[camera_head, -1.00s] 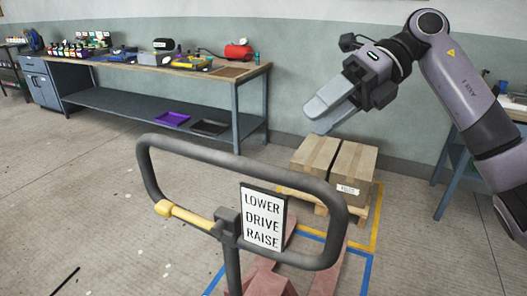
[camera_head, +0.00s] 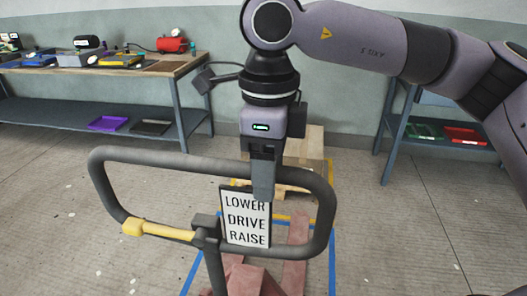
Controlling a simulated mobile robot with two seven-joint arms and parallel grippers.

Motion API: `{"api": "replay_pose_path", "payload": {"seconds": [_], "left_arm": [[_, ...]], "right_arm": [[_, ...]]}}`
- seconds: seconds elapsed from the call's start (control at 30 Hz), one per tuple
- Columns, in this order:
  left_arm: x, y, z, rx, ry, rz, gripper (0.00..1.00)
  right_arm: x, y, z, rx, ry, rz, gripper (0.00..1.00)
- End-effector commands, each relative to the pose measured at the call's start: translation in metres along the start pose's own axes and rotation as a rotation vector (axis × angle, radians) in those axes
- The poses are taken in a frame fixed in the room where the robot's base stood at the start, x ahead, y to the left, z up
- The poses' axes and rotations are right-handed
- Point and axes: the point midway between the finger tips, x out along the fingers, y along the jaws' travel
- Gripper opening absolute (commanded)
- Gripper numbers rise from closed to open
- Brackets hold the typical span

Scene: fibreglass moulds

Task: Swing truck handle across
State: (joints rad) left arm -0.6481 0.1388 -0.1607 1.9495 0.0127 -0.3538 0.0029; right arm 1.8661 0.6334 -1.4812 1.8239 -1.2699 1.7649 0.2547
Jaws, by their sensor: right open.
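The truck handle (camera_head: 106,193) is a dark grey tube loop on an upright post in the lower middle of the head view. It carries a yellow lever (camera_head: 158,230) at its lower left and a sign (camera_head: 246,226) reading LOWER, DRIVE, RAISE. My right gripper (camera_head: 263,190) points down at the loop's top bar, left of its right corner, and hides part of the bar and the sign's top edge. It is open; the fingers overlap in this view, and I cannot tell whether they touch the bar. My left gripper is out of view.
The red truck body (camera_head: 249,280) stands below the handle. Boxes (camera_head: 303,147) on a pallet are behind my right gripper, partly hidden. A workbench (camera_head: 185,66) with tools stands back left, another bench (camera_head: 392,140) at right. Floor at left and right is open.

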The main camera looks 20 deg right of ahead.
Motion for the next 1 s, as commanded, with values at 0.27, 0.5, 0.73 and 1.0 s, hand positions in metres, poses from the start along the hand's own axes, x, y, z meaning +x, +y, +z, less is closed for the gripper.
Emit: {"api": "replay_pose_path", "payload": {"seconds": [0.27,0.5,0.73,1.0], "left_arm": [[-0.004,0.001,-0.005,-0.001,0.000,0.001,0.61],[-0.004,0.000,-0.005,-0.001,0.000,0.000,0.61],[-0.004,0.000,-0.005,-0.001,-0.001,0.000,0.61],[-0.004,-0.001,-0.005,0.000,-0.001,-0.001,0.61]], "right_arm": [[0.038,0.000,0.000,-0.001,0.000,0.002,0.58],[0.049,0.000,0.000,-0.001,-0.003,0.001,0.58],[0.049,0.000,0.000,-0.001,-0.003,0.002,0.45],[0.049,0.000,0.001,-0.001,-0.003,0.002,0.00]]}}
